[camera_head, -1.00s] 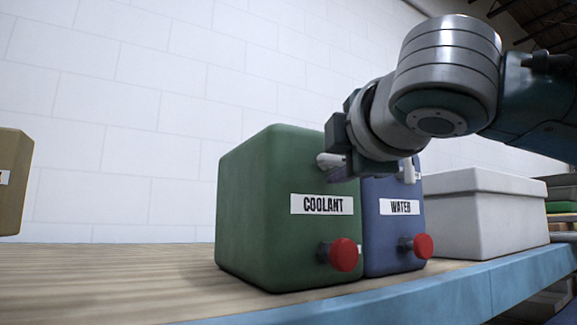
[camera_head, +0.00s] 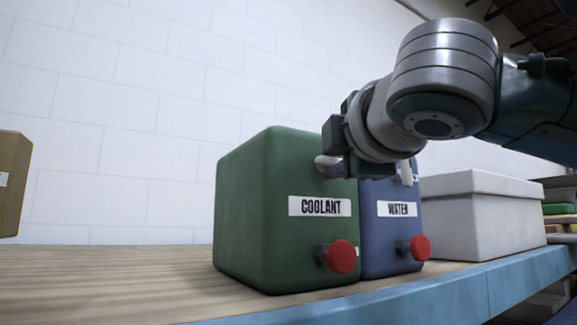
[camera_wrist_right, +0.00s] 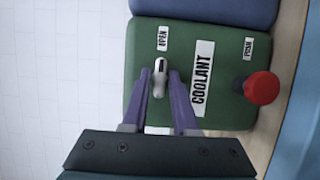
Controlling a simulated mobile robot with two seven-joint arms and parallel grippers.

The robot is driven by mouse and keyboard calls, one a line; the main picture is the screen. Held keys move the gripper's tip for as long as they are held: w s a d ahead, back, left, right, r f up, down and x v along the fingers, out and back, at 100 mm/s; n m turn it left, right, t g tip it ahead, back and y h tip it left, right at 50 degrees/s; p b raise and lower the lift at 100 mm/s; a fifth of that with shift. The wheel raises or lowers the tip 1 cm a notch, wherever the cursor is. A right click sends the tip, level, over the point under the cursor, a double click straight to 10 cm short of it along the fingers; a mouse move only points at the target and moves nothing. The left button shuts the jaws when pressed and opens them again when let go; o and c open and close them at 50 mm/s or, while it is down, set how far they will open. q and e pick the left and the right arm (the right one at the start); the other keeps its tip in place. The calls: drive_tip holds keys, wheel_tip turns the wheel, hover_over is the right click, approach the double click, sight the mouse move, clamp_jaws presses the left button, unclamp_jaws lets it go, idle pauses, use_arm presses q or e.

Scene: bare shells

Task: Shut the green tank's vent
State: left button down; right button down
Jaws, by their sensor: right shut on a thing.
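The green tank (camera_head: 262,205), labelled COOLANT, stands on the bench. A white vent lever (camera_head: 325,160) sits high on its front, and a red knob (camera_head: 341,256) low. My right gripper (camera_head: 336,170) is at the lever. In the right wrist view the purple fingers (camera_wrist_right: 160,80) are shut on the white lever (camera_wrist_right: 159,84), one on each side. An OPEN label (camera_wrist_right: 162,38) shows beyond one end of the lever; another white label (camera_wrist_right: 158,130) is mostly hidden behind the fingers and unreadable. My left gripper is not in view.
A blue WATER tank (camera_head: 385,235) stands close against the green one, with its own red knob (camera_head: 420,247) and white lever (camera_head: 406,172). A lidded pale box (camera_head: 480,215) is further right. The wooden bench (camera_head: 110,285) is clear left of the green tank.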

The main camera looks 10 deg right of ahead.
drive_tip(key=shift+f, duration=0.1)
